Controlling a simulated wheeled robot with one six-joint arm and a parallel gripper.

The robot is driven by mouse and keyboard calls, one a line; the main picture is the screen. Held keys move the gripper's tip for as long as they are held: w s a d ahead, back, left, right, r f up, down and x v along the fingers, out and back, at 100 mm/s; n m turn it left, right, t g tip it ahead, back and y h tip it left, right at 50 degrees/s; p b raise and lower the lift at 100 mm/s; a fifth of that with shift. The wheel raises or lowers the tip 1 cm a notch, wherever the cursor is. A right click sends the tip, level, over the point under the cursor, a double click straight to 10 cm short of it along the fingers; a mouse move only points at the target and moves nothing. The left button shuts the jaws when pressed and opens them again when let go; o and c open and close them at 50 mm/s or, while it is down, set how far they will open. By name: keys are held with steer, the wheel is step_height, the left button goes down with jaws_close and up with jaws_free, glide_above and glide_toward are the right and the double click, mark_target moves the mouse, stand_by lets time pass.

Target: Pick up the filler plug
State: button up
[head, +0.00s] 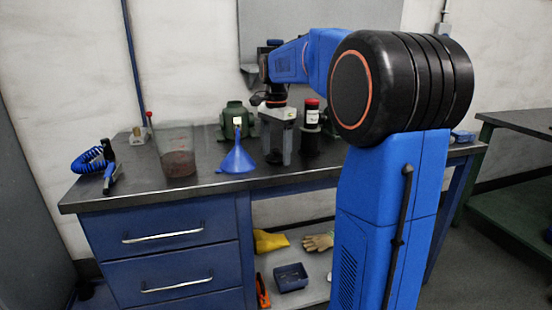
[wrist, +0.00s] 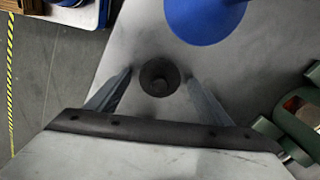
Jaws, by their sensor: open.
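The filler plug, a small dark round piece with a raised centre, stands on the bench top in the wrist view (wrist: 158,77). My gripper (wrist: 160,76) is open, with one grey finger on each side of the plug and a visible gap to each. In the head view my gripper (head: 277,152) points down over the bench, between the blue funnel and a red-capped bottle. I cannot make out the plug clearly there.
The blue funnel (head: 237,158) lies just left of my gripper; it also shows in the wrist view (wrist: 205,18). A green housing (head: 236,120) stands behind. The red-capped bottle (head: 311,125) is close on the right. A clear jug (head: 178,150) and blue coiled hose (head: 90,162) are further left.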

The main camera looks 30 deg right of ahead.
steer(key=c, duration=1.1)
